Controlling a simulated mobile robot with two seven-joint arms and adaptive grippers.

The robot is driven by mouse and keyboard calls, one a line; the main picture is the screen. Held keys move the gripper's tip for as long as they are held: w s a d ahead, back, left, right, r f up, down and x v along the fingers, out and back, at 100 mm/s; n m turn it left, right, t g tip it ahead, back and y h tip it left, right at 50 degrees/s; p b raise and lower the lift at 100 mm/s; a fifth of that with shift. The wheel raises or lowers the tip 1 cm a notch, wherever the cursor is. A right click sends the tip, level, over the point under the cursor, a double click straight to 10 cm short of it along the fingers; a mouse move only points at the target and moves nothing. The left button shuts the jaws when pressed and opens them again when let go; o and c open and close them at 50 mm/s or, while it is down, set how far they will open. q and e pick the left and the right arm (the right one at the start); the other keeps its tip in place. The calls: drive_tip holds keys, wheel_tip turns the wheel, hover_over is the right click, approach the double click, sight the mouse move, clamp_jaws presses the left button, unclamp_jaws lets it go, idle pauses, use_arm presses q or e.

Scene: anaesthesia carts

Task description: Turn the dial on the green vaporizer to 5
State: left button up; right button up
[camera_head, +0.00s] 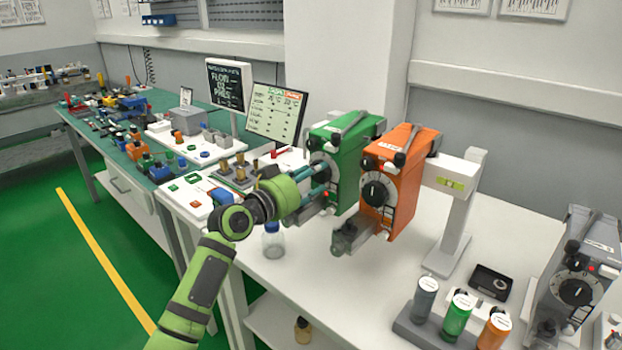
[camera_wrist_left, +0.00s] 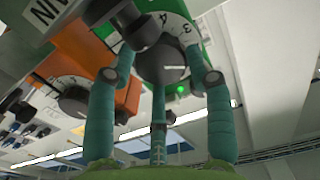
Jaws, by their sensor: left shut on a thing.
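The green vaporizer (camera_head: 349,163) stands on the white worktop, left of the orange vaporizer (camera_head: 404,183). My left gripper (camera_head: 318,180) is at its front face, over the dial, which it hides in the head view. In the left wrist view, the grey dial (camera_wrist_left: 163,66) sits between the teal fingers of my left gripper (camera_wrist_left: 162,80). The gripper is shut on this dial. Scale figures, among them 3 and 4, show on the white ring (camera_wrist_left: 176,27) beside the dial. The dial's exact setting cannot be read. My right gripper is not in view.
The orange vaporizer is close on the right, with its own black dial (camera_head: 376,190). A small blue-capped bottle (camera_head: 273,240) stands below my left wrist. A grey vaporizer (camera_head: 578,275) and several capped bottles are at right. The front middle worktop is clear.

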use_arm(q)
drive_tip(key=shift+r+n, duration=0.2)
drive_tip(key=shift+n, duration=0.9)
drive_tip(key=o, duration=1.2)
drive_tip(key=shift+f, duration=0.1)
drive_tip(key=shift+s+a, duration=0.3)
drive_tip(key=shift+s, duration=0.05)
drive_tip(key=v, duration=1.1)
